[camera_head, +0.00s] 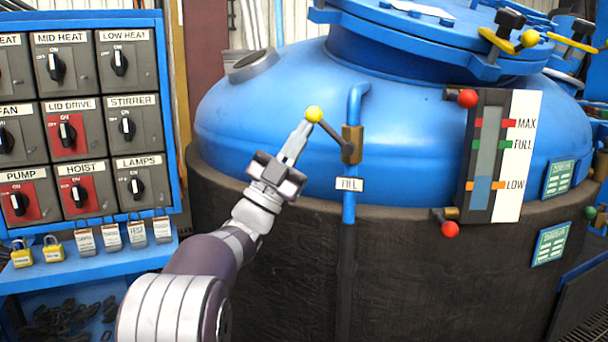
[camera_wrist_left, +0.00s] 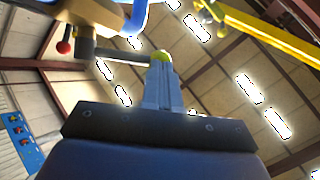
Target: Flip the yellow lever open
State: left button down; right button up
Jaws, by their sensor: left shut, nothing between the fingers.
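The yellow lever knob (camera_head: 314,114) sits at the end of a dark lever arm (camera_head: 332,131). The arm slopes up and left from a brown valve body (camera_head: 352,145) on the blue fill pipe (camera_head: 357,105). My left gripper (camera_head: 305,127) is shut with nothing between its fingers, its tips right at the knob's lower left. In the left wrist view the knob (camera_wrist_left: 161,56) shows just beyond the fingertips (camera_wrist_left: 163,66), with the grey lever arm (camera_wrist_left: 120,55) running left from it. I cannot tell whether the tips touch the knob. My right gripper is not in view.
A blue switch panel (camera_head: 85,15) with several knobs stands at the left, with padlocks on a shelf (camera_head: 100,262) below. A level gauge (camera_head: 487,150) with red knobs is right of the pipe. The blue tank (camera_head: 270,110) is close behind the lever.

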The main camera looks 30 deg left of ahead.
aim_at(310, 114)
pick_arm(q)
jog(key=m+g+h, duration=0.1)
jog(key=r+m+g+h+p, duration=0.1)
jog(key=m+g, duration=0.1)
jog(key=r+m+g+h, duration=0.1)
jog(key=m, duration=0.1)
jog(key=shift+d+r, duration=0.25)
jog(key=shift+d, duration=0.1)
jog(key=m+g+p, duration=0.1)
jog(key=r+m+g+p, duration=0.1)
jog(key=d+m+g, duration=0.1)
jog(key=shift+w+r+m+g+h+p, duration=0.1)
jog(key=shift+r+m+g+h+p, duration=0.2)
jog(key=shift+r+g+h+p, duration=0.1)
jog(key=shift+w+d+r+m+g+y+p, duration=0.15)
jog(key=shift+d+r+m+g+p, duration=0.15)
jog(key=shift+d+m+g+p, duration=0.35)
jog(key=shift+w+d+r+m+g+y+p, duration=0.15)
jog(key=shift+d+r+m+g+p, duration=0.15)
jog(key=shift+d+m+g+p, duration=0.35)
jog(key=shift+s, duration=0.1)
